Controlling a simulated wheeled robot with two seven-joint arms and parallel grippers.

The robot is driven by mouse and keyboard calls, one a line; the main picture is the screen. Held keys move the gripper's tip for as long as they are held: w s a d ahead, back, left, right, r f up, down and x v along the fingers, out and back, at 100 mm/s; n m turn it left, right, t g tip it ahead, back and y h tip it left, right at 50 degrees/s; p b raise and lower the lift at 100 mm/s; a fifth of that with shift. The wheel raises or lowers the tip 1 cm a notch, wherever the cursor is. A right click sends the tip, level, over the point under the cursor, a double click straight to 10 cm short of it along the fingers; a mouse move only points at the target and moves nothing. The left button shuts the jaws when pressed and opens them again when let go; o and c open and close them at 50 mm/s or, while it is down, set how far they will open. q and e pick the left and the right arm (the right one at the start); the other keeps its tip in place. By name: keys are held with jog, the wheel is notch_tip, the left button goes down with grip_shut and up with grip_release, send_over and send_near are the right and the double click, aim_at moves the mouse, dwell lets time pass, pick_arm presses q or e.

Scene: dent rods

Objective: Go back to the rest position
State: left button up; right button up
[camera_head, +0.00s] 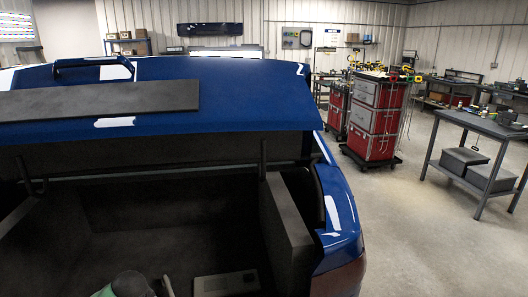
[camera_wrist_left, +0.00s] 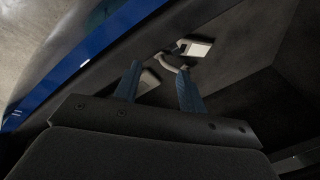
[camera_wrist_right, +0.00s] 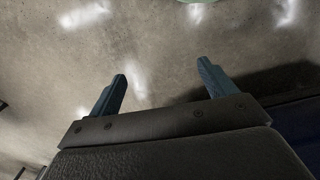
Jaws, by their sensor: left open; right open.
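My left gripper (camera_wrist_left: 159,67) shows in the left wrist view with its two blue fingers apart and nothing between them. It is over the dark trunk of the blue car (camera_head: 230,85), with the blue body edge at the left. My right gripper (camera_wrist_right: 162,69) is open and empty in the right wrist view, with bare concrete floor (camera_wrist_right: 160,30) beyond its fingers. Neither gripper shows in the head view. A pale panel (camera_head: 226,283) lies in the trunk floor. A grey-green rounded object (camera_head: 130,284) is cut off at the bottom edge; I cannot tell what it is.
The raised blue trunk lid carries a flat dark panel (camera_head: 100,100). A red and grey tool cart (camera_head: 376,120) stands right of the car. A grey workbench (camera_head: 480,125) with boxes beneath is at the far right. Open floor (camera_head: 420,235) lies between car and bench.

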pick_arm(q)
jog(key=s+d+f+n+b, duration=0.2)
jog(key=s+d+f+b, duration=0.2)
jog(key=s+d, duration=1.05)
jog(key=s+d+f+n+g+h+b, duration=0.1)
jog(key=s+d+f, duration=0.3)
jog(key=s, duration=0.4)
jog(key=s+d+f+n+g+h+b, duration=0.1)
jog(key=s+d+f+h+b, duration=0.1)
jog(key=s+d+f, duration=0.3)
jog(key=s+f+b, duration=0.1)
jog(key=s, duration=0.2)
jog(key=shift+s+d+f, duration=0.3)
jog(key=shift+f, duration=0.05)
pick_arm(e)
jog(key=s+a+r+t+y, duration=0.1)
jog(key=s+r, duration=0.2)
jog(key=r, duration=0.8)
jog(key=shift+s+a+r+t, duration=0.15)
jog(key=shift+s+r+t, duration=0.2)
jog(key=shift+s+t, duration=0.05)
pick_arm(q)
jog(key=shift+c, duration=0.2)
